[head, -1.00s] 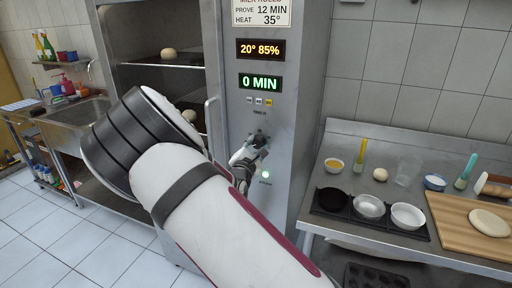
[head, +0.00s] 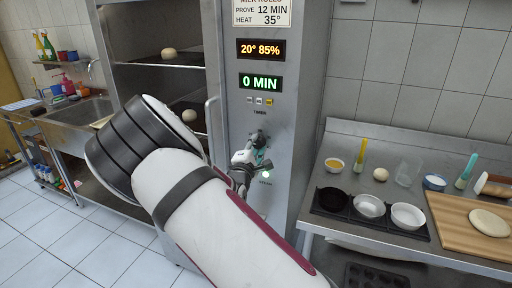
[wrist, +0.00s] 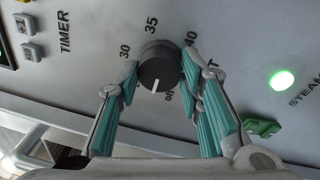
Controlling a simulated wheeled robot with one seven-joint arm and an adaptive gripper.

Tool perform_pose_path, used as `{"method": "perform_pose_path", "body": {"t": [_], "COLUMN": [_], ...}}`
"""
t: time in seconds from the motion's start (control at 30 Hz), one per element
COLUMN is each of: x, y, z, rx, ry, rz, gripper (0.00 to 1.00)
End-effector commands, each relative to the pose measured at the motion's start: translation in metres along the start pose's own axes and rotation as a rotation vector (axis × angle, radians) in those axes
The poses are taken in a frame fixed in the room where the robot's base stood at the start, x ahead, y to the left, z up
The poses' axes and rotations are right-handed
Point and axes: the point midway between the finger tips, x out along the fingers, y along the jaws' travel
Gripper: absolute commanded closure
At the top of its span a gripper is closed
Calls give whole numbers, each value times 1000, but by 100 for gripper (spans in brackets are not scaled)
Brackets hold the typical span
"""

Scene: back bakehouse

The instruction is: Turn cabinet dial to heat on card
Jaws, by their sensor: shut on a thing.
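The dark round heat dial (wrist: 158,70) is on the cabinet front in the wrist view, with 30, 35 and 40 printed around it. Its white mark points to the bottom of that picture, on the side away from 35. My gripper (wrist: 160,82) is shut on the dial, one teal finger on each side. The fingers hide part of the scale and the lettering. In the head view my gripper (head: 250,158) is at the panel, below the timer label. The card (head: 262,13) reads prove 12 MIN, heat 35°.
The displays read 20° 85% (head: 261,49) and 0 MIN (head: 260,82). A lit green steam light (wrist: 282,80) is beside the dial. The cabinet's handle (head: 211,130) stands left of the panel. A steel counter (head: 330,205) with bowls is at right.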

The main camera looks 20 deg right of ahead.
Motion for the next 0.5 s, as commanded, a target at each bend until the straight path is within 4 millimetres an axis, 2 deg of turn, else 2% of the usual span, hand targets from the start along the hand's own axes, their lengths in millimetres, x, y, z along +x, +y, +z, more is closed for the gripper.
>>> {"method": "perform_pose_path", "body": {"t": [0.5], "x": [0], "y": [-1], "z": [-1], "rx": [488], "ry": [-42], "rz": [37], "gripper": [94]}}
